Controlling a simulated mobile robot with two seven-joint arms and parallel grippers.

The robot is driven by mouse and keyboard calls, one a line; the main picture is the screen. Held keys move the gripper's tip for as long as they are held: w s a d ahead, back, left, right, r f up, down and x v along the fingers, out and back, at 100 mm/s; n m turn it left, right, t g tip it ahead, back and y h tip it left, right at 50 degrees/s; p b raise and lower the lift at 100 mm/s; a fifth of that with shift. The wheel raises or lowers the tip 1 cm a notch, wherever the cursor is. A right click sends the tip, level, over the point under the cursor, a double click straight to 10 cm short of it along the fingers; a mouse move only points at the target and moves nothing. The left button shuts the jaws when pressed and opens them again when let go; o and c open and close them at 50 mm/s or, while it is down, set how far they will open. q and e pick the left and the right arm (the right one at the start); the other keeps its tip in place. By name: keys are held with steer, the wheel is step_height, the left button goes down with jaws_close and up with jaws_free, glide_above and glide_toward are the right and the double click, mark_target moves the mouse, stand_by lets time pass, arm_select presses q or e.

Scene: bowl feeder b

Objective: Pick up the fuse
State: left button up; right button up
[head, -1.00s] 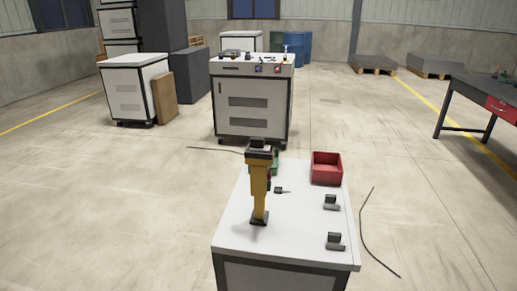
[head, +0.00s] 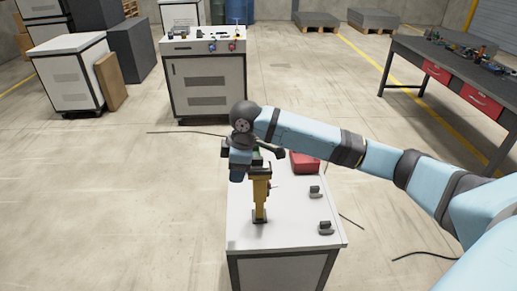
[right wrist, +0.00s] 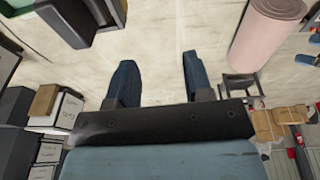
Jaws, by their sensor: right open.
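I cannot make out a thing that is surely the fuse. A yellow upright device (head: 260,195) with a black foot and head stands on the white-topped table (head: 285,232). Two small dark-and-grey parts, one farther back (head: 315,192) and one nearer (head: 325,228), lie on the table's right side. My right gripper (head: 237,174) hangs at the left of the yellow device's head. In the right wrist view its two blue fingers (right wrist: 158,72) are apart with nothing between them. My right arm hides part of the table's back. My left gripper is not in view.
A red bin (head: 305,163) stands at the table's back right, partly behind my arm. A white cabinet (head: 205,85) stands beyond the table. A dark workbench (head: 440,60) with red drawers is at right. Dark cables (head: 180,132) lie on the floor.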

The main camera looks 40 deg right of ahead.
steer(key=d+r+g+h+p, duration=0.1)
steer(key=d+r, duration=0.3)
steer(key=r, duration=0.2)
steer(key=d+r+h+p, duration=0.1)
steer(key=d+r, duration=0.3)
steer(key=r, duration=0.2)
glide_above(258, 158)
steer(key=f, duration=0.7)
steer(key=shift+d+f+p, duration=0.1)
steer(key=shift+d+p, duration=0.1)
steer(key=shift+p, duration=0.2)
steer(key=shift+w+a+f+p, duration=0.1)
steer(key=shift+f+p, duration=0.15)
steer(key=shift+f, duration=1.25)
steer(key=shift+a+f+p, duration=0.1)
steer(key=shift+f+p, duration=0.1)
steer(key=shift+f, duration=1.3)
steer(key=c, duration=0.8)
